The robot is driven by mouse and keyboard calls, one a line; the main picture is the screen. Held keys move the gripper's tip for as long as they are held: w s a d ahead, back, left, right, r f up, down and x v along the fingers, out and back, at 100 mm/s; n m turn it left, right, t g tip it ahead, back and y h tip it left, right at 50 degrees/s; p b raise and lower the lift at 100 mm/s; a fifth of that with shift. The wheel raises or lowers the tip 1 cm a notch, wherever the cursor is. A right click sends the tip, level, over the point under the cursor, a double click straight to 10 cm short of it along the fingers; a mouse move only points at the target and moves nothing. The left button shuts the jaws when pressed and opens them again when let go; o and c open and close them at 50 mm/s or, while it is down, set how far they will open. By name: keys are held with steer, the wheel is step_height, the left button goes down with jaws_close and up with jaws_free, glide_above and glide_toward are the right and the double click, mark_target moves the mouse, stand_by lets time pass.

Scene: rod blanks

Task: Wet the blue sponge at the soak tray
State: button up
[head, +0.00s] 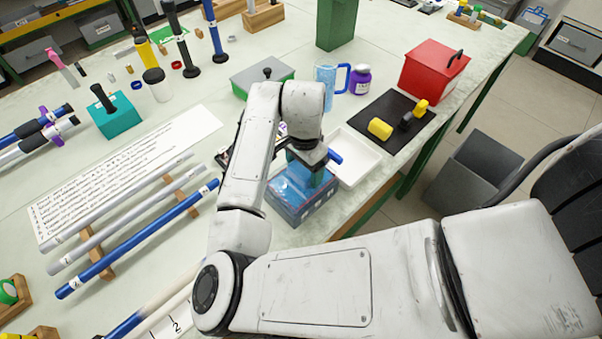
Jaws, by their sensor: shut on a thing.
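My gripper (311,154) points down over a blue box-like tray (317,208) near the table's front edge, which looks like the soak tray. It is shut on a blue thing, which I take to be the blue sponge; my wrist and the jaws cover most of it. A bright blue end (333,157) sticks out to the right of the jaws. The held thing is at or just inside the tray's top; I cannot tell whether it touches anything inside.
A white shallow tray (366,169) lies right beside the blue tray. Beyond are a black mat (389,139) with yellow pieces, a blue mug (325,88), a purple jar (360,80) and a red box (433,70). Rods (137,238) rest on wooden supports at left.

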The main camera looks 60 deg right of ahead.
steer(key=shift+r+p, duration=1.6)
steer(key=shift+r, duration=0.6)
steer(key=shift+r, duration=0.1)
step_height(320, 180, up, 2)
steer(key=shift+r+p, duration=0.1)
steer(key=shift+p, duration=0.85)
steer(key=shift+r, duration=0.8)
